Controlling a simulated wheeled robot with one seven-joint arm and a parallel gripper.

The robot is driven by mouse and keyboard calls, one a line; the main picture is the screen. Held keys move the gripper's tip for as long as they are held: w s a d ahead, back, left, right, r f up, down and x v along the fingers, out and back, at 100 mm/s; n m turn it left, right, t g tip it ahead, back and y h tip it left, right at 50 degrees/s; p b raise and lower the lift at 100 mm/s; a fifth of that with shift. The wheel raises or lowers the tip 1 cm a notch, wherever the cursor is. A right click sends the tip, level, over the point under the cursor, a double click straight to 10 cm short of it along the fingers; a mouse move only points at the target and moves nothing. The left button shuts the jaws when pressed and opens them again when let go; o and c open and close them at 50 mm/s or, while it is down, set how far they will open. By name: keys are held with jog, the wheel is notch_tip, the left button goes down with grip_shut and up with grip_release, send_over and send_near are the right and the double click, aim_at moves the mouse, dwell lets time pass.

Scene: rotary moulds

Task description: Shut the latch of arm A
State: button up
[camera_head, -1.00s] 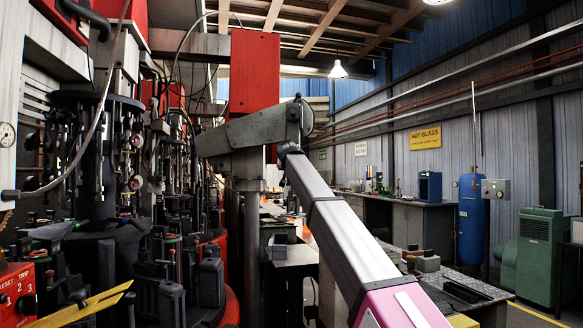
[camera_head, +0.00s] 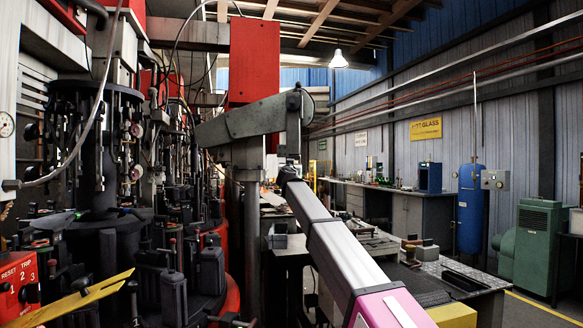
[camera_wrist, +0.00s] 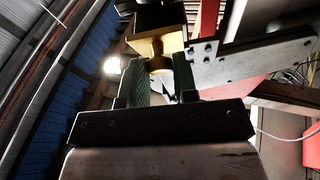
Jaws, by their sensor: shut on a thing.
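In the wrist view my gripper (camera_wrist: 161,86) is shut on a brass-coloured knob (camera_wrist: 160,62), with a green-faced finger on each side of it. The knob joins a yellow block with a dark part above it. A grey bolted bracket (camera_wrist: 250,66) stands just right of the fingers. I cannot tell from the frames which part is the latch of arm A or whether it is shut. In the head view the gripper's fingers cannot be made out.
In the head view dark mould machinery (camera_head: 100,160) with many fittings crowds the left. A red box (camera_head: 254,62) stands on a post at centre. Benches (camera_head: 400,205), a blue tank (camera_head: 470,210) and a green machine (camera_head: 533,250) line the right. Some floor shows at the lower right.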

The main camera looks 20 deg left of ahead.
jog(key=shift+w+a+f+t, duration=0.1)
jog(key=shift+w+f+t, duration=0.25)
jog(key=shift+t, duration=0.5)
jog(key=shift+w+a+f+t, duration=0.15)
jog(key=shift+f+t, duration=0.3)
jog(key=shift+t, duration=0.4)
jog(key=shift+w+f+t, duration=0.1)
jog(key=shift+t, duration=0.2)
jog(key=o, duration=0.9)
jog(key=shift+d, duration=0.1)
jog(key=v, duration=1.1)
jog(key=shift+w, duration=0.1)
